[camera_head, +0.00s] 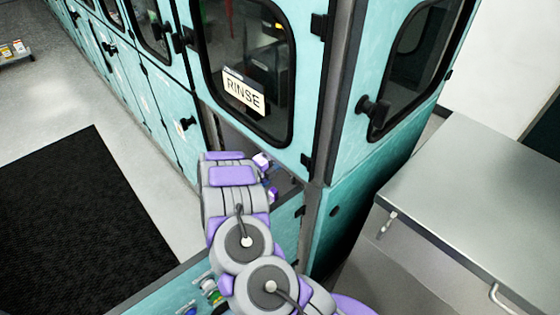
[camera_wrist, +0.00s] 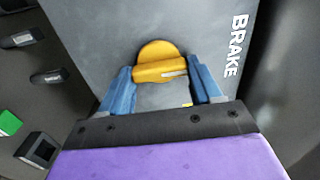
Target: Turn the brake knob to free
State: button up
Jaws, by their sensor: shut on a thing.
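The brake knob (camera_wrist: 157,48) is a round yellow knob with a raised grip bar, seen in the wrist view on a grey panel (camera_wrist: 90,30). Its bar lies nearly crosswise in that view, tilted slightly, with a pale mark towards its right end. White lettering "BRAKE" (camera_wrist: 236,45) runs down the panel to the right of the knob. My gripper (camera_wrist: 161,73) has its blue fingers at the two ends of the bar and is shut on it. No "free" marking is readable. In the head view my arm hides the knob.
Dark switches (camera_wrist: 48,76) and a green button (camera_wrist: 9,123) lie left of the knob. In the head view, teal cabinets with a "RINSE" window (camera_head: 243,90) stand above my arm. A grey counter (camera_head: 480,190) is at the right; a black mat (camera_head: 80,220) lies left.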

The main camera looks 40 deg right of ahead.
jog(key=shift+s+f, duration=0.1)
jog(key=shift+f, duration=0.15)
dwell(0.3)
jog(key=o, duration=1.1)
jog(key=shift+r, duration=0.1)
jog(key=shift+c, duration=0.2)
jog(key=shift+a, duration=0.15)
jog(key=s+a+p, duration=0.1)
jog(key=s+a, duration=0.1)
jog(key=a, duration=1.5)
jog(key=shift+s+p, duration=0.15)
jog(key=shift+p, duration=0.15)
jog(key=shift+a, duration=0.1)
